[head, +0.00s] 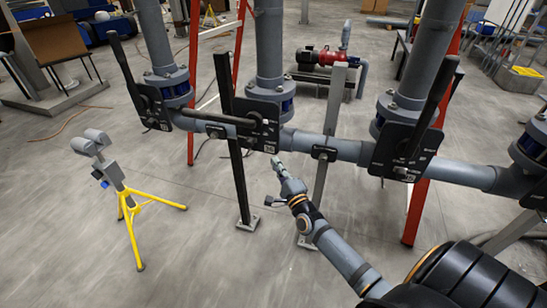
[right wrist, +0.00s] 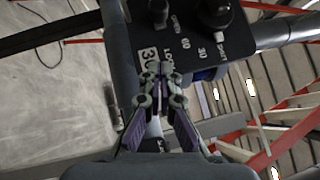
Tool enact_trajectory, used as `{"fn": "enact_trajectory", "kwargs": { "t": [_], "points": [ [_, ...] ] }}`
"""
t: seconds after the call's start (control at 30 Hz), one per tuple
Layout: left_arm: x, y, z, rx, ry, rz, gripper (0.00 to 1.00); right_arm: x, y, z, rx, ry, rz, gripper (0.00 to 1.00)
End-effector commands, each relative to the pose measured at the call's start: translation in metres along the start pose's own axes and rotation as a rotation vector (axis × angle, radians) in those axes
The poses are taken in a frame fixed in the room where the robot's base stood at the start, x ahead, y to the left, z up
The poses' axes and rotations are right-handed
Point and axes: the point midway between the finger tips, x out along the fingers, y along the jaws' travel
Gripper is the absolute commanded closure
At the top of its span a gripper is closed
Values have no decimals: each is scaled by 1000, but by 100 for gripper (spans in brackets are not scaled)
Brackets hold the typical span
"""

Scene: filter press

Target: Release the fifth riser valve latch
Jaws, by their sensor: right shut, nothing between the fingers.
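Several grey risers with black valve plates and black levers stand along a grey pipe in the head view. The middle valve plate (head: 262,124) has its lever (head: 212,117) lying roughly level to the left. The left valve lever (head: 124,62) and right valve lever (head: 432,103) slant upward. Which riser is the fifth, I cannot tell. My right gripper (head: 278,164) is shut and empty, just below the middle plate. In the right wrist view the closed fingertips (right wrist: 160,76) are near the lower edge of a marked black plate (right wrist: 188,42) with a round black knob (right wrist: 214,14); contact is unclear. No latch is clearly distinguishable. My left gripper is out of view.
A black post (head: 240,170) and a grey post (head: 324,150) stand beside the middle valve. Red legs (head: 418,205) stand behind the pipe. A yellow tripod stand (head: 132,206) is at left. A red pump (head: 320,57) sits behind. Open floor lies at lower left.

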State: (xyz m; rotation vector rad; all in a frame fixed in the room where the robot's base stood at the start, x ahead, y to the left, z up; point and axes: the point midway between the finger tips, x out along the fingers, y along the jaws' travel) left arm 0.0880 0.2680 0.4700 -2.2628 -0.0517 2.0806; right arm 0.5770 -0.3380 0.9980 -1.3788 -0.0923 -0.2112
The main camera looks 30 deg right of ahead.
Motion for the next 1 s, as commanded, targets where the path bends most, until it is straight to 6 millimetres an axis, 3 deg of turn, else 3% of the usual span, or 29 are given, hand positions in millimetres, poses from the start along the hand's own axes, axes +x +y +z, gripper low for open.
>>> {"fn": "enact_trajectory", "kwargs": {
  "t": [0.2, 0.33, 0.63, 1.0],
  "points": [
    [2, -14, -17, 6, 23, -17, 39, -41, 2, 0, -1, 0, 3, 100],
    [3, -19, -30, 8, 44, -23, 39, -53, 1, 0, -1, 0, 0, 100],
    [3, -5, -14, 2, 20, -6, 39, -58, 0, 0, 0, 0, 0, 100],
    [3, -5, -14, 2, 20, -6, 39, -58, 6, -2, -16, 3, 12, 100]
  ]
}}
